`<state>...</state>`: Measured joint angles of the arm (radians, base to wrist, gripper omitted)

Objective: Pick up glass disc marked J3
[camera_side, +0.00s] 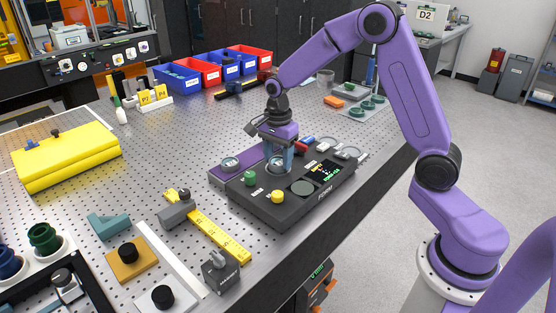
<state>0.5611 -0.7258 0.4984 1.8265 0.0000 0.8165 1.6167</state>
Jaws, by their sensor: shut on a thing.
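My gripper (280,168), with bluish fingers, points down over the dark instrument (268,205) in the middle of the bench. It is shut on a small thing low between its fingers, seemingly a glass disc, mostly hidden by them. I cannot read any J3 mark. Another round glass piece (230,162) sits on the purple left part of the instrument. Pale round pieces (346,152) lie at the instrument's right rear end; their marks are too small to read.
A green knob (250,178) and a yellow knob (278,196) stand up close to my gripper. A yellow bar (218,235) with a grey block lies in front. Red and blue bins (203,72) stand behind. A yellow case (66,158) lies left. Perforated bench top is clear between them.

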